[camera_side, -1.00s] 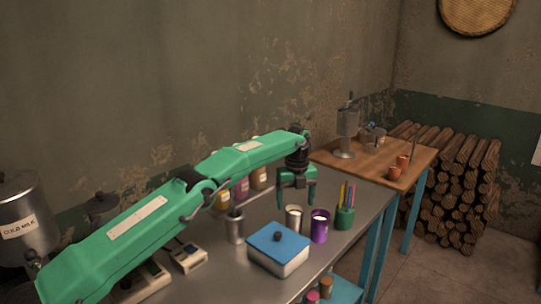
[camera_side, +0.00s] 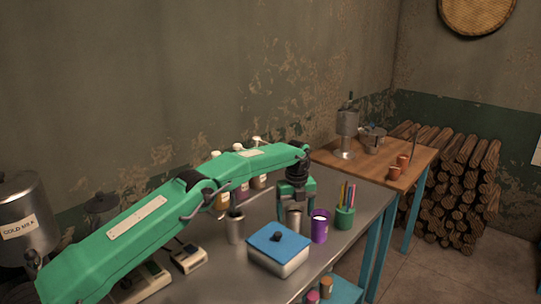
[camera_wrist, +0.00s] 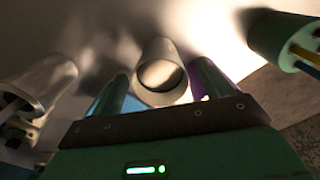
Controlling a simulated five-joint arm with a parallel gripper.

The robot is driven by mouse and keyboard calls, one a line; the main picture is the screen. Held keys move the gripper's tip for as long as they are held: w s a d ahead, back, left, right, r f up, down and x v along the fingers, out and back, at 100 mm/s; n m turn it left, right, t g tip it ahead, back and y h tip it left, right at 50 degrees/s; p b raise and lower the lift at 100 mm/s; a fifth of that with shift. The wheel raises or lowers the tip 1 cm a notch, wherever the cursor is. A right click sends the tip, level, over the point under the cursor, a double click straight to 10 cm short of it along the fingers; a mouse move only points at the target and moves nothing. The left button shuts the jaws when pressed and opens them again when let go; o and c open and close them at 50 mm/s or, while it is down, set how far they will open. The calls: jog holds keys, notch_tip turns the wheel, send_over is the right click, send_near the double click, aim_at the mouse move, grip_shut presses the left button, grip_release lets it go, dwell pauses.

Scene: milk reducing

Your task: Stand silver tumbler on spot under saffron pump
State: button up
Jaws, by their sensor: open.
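The silver tumbler (camera_side: 294,224) stands upright on the metal counter, partly hidden by my gripper (camera_side: 295,206). My gripper is open and pointed down over it. In the wrist view the tumbler (camera_wrist: 160,72) shows between the two fingers of my gripper (camera_wrist: 157,80), with gaps on both sides. A row of pump bottles stands against the wall behind my arm. The yellow-orange one, the saffron pump (camera_side: 222,201), is at the left of the row and mostly hidden. I cannot make out the spot under it.
A purple tumbler (camera_side: 319,228) stands close to the right, with a green pen cup (camera_side: 344,217) beyond it. A metal cup with utensils (camera_side: 235,229) is to the left. A blue-lidded box (camera_side: 279,250) sits in front. A wooden table (camera_side: 375,160) is behind.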

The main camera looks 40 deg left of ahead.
aim_at(295, 220)
jog(key=shift+f, duration=1.85)
jog(key=c, duration=1.3)
jog(key=shift+r, duration=0.2)
notch_tip(295, 220, up, 10)
jog(key=shift+f, duration=0.15)
